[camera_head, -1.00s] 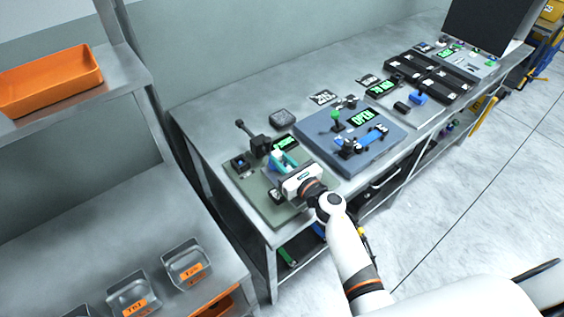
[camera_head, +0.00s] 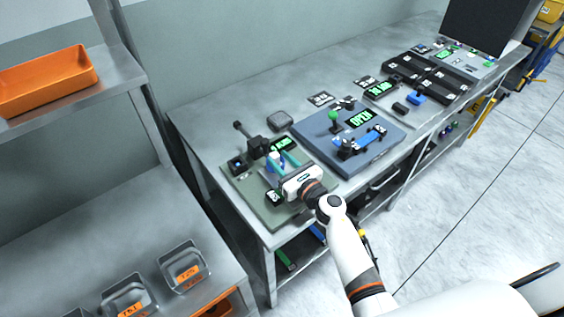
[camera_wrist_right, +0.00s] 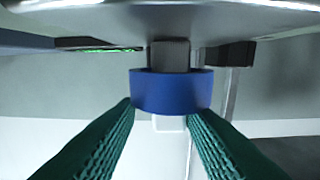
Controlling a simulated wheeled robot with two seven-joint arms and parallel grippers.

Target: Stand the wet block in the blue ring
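The blue ring (camera_wrist_right: 171,92) is in the middle of the right wrist view. A white block (camera_wrist_right: 170,124) shows against the ring's lower edge in that view, and a grey post-like piece (camera_wrist_right: 170,54) shows at its upper edge. The block lines up with the ring; how deep it sits is hidden. My right gripper (camera_head: 282,159) is over the green board (camera_head: 252,190) at the near end of the bench. My left gripper is out of view.
A black fixture with a lever (camera_head: 256,145) stands just behind the gripper. A blue-grey board (camera_head: 390,148) with an OPEN display lies to the right. Metal bins (camera_head: 183,266) and an orange tray (camera_head: 45,80) are on the left shelving.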

